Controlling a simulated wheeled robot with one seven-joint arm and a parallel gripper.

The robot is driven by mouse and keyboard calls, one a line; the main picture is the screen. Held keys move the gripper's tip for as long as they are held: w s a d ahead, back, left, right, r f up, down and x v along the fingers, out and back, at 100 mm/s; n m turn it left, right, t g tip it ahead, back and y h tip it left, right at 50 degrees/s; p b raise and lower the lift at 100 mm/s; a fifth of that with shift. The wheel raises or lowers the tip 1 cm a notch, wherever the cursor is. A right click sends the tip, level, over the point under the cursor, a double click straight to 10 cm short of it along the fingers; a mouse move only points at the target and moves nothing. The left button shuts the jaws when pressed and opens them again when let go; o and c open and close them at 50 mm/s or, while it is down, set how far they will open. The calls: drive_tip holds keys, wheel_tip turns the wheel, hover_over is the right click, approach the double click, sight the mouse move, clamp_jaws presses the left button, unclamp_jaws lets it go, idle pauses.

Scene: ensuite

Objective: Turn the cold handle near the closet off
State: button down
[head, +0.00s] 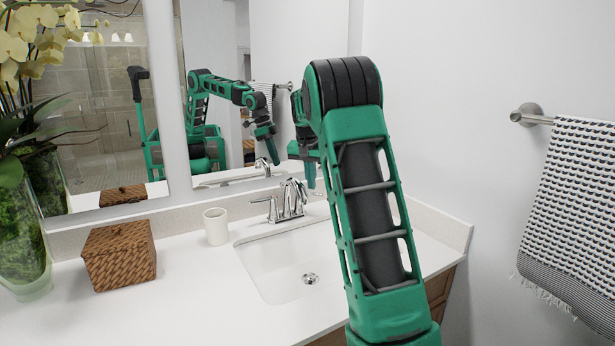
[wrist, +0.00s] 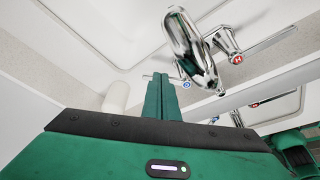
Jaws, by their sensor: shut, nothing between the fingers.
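The chrome faucet (head: 292,198) stands at the back of the sink, and its spout (wrist: 190,45) fills the upper middle of the wrist view. The cold handle (wrist: 186,84), with a blue mark, is beside the spout. Its thin lever passes behind my fingers and is partly hidden. The hot handle (wrist: 236,58), with a red H mark, is on the other side, and it also shows in the head view (head: 266,204). My gripper (wrist: 162,82) is shut and empty, its tips close to the cold handle; contact cannot be told. In the head view my gripper (head: 310,183) is partly hidden by my arm.
The white basin (head: 275,268) is set in the counter. A white cup (head: 216,226), a woven box (head: 119,254) and a glass vase with orchids (head: 22,240) stand to the left. Mirrors are behind the faucet. A towel (head: 575,190) hangs on the right wall.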

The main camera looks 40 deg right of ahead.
drive_tip(key=shift+x, duration=2)
drive_tip(key=shift+a, duration=0.1)
